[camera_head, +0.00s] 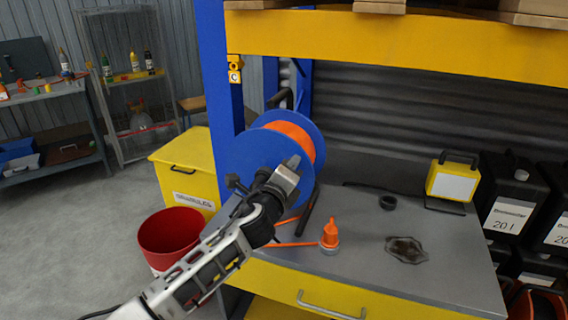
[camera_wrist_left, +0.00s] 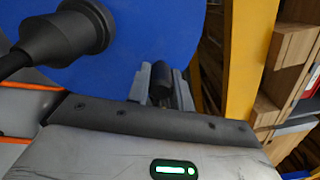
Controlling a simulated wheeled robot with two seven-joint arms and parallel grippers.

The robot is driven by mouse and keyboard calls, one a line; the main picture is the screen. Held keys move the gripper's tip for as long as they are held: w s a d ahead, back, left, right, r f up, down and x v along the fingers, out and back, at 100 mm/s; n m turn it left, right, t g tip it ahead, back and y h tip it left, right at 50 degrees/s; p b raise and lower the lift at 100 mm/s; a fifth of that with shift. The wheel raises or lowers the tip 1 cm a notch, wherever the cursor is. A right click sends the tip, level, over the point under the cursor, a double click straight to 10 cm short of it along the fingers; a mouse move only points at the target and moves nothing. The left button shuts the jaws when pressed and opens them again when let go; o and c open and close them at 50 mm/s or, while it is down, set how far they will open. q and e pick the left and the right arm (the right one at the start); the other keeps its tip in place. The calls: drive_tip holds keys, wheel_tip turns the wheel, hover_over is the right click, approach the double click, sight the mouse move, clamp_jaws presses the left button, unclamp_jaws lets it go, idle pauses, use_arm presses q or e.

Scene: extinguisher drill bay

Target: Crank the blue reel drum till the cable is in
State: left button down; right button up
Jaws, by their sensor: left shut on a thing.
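The blue reel drum (camera_head: 248,155) stands on the grey bench top with orange cable (camera_head: 297,138) wound between its flanges. A length of orange cable (camera_head: 293,244) lies on the bench, near an orange cone-shaped piece (camera_head: 330,234). My left gripper (camera_head: 290,168) is at the front of the near flange. In the left wrist view my left gripper (camera_wrist_left: 161,86) is shut on the dark crank handle (camera_wrist_left: 160,82), close to the blue flange (camera_wrist_left: 130,60). A black round fitting (camera_wrist_left: 75,30) shows before the flange there. My right gripper is out of view.
A yellow bin (camera_head: 184,170) and red bucket (camera_head: 172,236) stand left of the bench. A blue post (camera_head: 222,80) and yellow beam (camera_head: 400,40) frame the bench.

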use_arm(q)
drive_tip(key=shift+d+f+m, duration=0.25)
drive_tip(key=shift+m, duration=0.25)
drive_tip(key=c, duration=1.2)
unclamp_jaws()
drive_tip(key=shift+c, duration=0.2)
drive_tip(key=shift+s, duration=0.15)
drive_tip(key=v, duration=1.5)
drive_tip(key=shift+s+a, duration=0.25)
drive_tip(key=shift+s, duration=0.1)
